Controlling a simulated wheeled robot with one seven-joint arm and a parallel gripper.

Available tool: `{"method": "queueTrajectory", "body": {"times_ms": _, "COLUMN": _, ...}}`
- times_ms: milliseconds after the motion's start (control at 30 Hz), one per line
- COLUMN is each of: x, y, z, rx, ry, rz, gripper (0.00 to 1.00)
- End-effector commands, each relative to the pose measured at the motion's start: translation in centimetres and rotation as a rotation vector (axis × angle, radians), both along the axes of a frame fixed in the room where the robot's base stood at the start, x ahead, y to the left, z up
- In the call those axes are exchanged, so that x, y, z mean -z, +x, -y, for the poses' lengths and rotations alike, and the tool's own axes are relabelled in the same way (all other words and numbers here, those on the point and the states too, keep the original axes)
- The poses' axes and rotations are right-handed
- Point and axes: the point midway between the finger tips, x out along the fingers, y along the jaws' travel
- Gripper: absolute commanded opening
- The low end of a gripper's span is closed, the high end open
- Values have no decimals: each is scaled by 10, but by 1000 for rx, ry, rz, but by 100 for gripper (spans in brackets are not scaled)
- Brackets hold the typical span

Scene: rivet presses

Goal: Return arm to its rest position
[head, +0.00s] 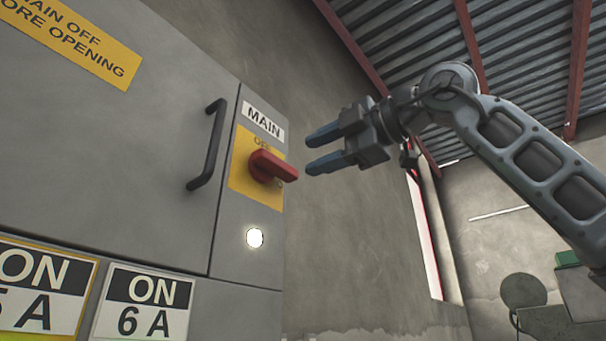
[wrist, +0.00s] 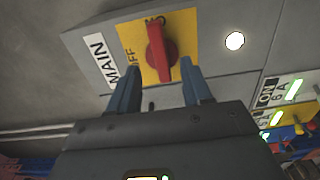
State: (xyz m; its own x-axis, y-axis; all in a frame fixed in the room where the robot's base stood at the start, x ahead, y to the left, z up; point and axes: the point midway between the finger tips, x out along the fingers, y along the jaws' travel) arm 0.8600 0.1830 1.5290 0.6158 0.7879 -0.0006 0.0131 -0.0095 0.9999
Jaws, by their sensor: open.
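My gripper (head: 316,151) is open and empty, with two blue fingers apart and pointing left at the cabinet. It hangs in the air just right of the red main switch handle (head: 272,167). The handle sits on a yellow plate (head: 240,178) under the MAIN label (head: 263,121), and it points to the right, roughly level. In the wrist view the red handle (wrist: 161,52) shows beyond and between the open fingers (wrist: 160,92); I see no clear contact. My arm reaches in from the right side of the head view.
The grey cabinet (head: 120,150) has a black door handle (head: 209,145) left of the switch. A lit white lamp (head: 255,238) is below it. ON signs (head: 143,303) are at the bottom left. A concrete wall (head: 340,240) stands behind; the air around my arm looks clear.

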Motion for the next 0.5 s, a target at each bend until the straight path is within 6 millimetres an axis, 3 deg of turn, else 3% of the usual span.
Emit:
{"method": "queueTrajectory", "body": {"times_ms": 167, "x": 0, "y": -8, "z": 10, "rx": 0, "ry": 1, "rz": -1, "gripper": 49}}
{"method": "queueTrajectory", "body": {"times_ms": 500, "x": 0, "y": -9, "z": 11, "rx": 0, "ry": 1, "rz": -1, "gripper": 49}}
